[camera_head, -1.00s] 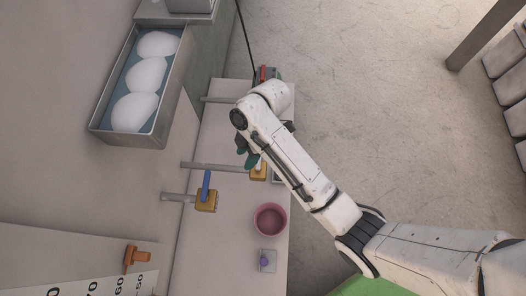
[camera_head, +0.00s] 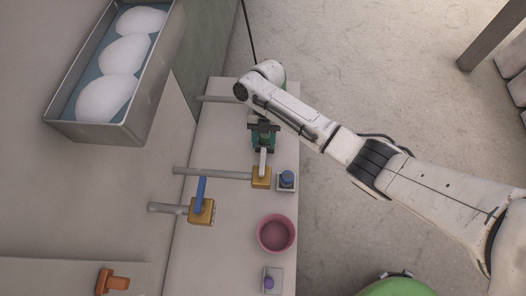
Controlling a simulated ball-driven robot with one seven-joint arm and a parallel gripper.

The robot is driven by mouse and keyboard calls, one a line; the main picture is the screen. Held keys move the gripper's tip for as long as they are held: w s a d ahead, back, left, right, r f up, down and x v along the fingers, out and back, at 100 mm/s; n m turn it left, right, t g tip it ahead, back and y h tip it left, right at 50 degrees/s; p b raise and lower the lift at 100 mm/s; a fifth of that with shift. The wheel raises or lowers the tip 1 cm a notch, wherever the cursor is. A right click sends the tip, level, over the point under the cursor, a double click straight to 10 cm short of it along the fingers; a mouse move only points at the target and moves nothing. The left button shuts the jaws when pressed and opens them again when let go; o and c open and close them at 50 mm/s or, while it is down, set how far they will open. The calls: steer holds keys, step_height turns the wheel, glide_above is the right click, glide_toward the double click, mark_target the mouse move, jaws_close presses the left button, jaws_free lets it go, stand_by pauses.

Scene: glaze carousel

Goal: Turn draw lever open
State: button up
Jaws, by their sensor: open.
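Two brass valve bodies sit on pipes over the pale bench. One has a pale grey lever (camera_head: 263,158) that points up the picture from its brass body (camera_head: 261,178). The other, lower left, has a blue lever (camera_head: 201,189) on its brass body (camera_head: 201,212), also pointing up the picture. I cannot tell by label which is the draw lever. My gripper (camera_head: 263,149), with dark green fingers, is open at the upper end of the pale lever. Whether the fingers touch the lever is not clear.
A pink bowl (camera_head: 276,234) stands on the bench (camera_head: 230,262) below the valves. A small blue knob (camera_head: 287,178) is right of the pale lever's valve. A purple knob (camera_head: 268,283) lies lower. A metal tray (camera_head: 150,130) holds white rounded pieces at upper left. An orange valve (camera_head: 112,281) is lower left.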

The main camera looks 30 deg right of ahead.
mark_target(263, 155)
steer(key=shift+b+x, duration=0.5)
steer(key=shift+x, duration=1.9)
jaws_close()
